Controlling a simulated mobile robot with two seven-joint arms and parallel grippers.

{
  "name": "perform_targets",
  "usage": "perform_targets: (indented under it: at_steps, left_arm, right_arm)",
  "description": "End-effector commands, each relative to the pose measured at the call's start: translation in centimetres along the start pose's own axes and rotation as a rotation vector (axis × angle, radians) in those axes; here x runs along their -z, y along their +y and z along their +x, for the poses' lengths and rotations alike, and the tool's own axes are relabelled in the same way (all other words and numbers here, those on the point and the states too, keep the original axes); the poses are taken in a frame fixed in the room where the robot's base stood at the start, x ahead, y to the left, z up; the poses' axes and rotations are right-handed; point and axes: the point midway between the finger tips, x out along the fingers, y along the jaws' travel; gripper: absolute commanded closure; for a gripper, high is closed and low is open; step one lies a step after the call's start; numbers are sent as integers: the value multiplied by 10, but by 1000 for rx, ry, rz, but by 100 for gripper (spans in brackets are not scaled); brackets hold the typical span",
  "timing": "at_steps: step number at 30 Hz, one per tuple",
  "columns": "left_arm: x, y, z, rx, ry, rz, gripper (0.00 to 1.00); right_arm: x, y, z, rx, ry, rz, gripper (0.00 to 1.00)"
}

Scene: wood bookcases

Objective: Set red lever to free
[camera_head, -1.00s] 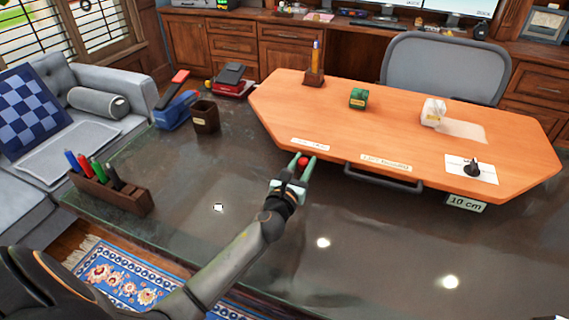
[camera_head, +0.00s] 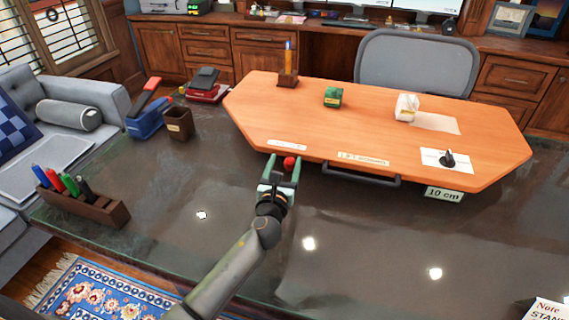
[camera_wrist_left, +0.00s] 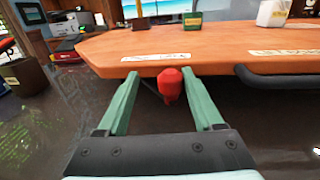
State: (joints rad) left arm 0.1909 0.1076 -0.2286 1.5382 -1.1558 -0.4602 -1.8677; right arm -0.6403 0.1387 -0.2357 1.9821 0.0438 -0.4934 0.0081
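The red lever (camera_head: 289,163) has a rounded red knob under the front left edge of the orange wooden board (camera_head: 380,125). In the left wrist view the red knob (camera_wrist_left: 170,84) sits between the tips of two green fingers, nearer the right one. My left gripper (camera_head: 281,164) is open around the knob, with a gap on the left side. A white label (camera_wrist_left: 156,57) is on the board's edge just above the lever; its text is too small to read. The lever's mount is hidden under the board. My right gripper is not in view.
A dark handle bar (camera_head: 360,175) runs under the board's front edge to the right of the lever. A black knob (camera_head: 448,158) and a "10 cm" tag (camera_head: 444,194) are further right. A pen holder (camera_head: 85,208) stands left.

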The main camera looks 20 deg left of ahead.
Motion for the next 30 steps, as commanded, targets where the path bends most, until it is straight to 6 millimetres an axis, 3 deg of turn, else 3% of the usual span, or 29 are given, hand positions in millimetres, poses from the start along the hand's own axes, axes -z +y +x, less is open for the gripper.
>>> perform_targets:
  at_steps: [8, 21, 30]
  left_arm:
    - [0, 1, -8, -1, 0, 1, 34]
    - [1, 0, -91, 1, 3, 0, 34]
    - [0, 0, -123, 0, 0, 0, 34]
  right_arm:
    - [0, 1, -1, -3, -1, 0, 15]
    - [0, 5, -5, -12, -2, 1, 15]
    - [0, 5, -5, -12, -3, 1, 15]
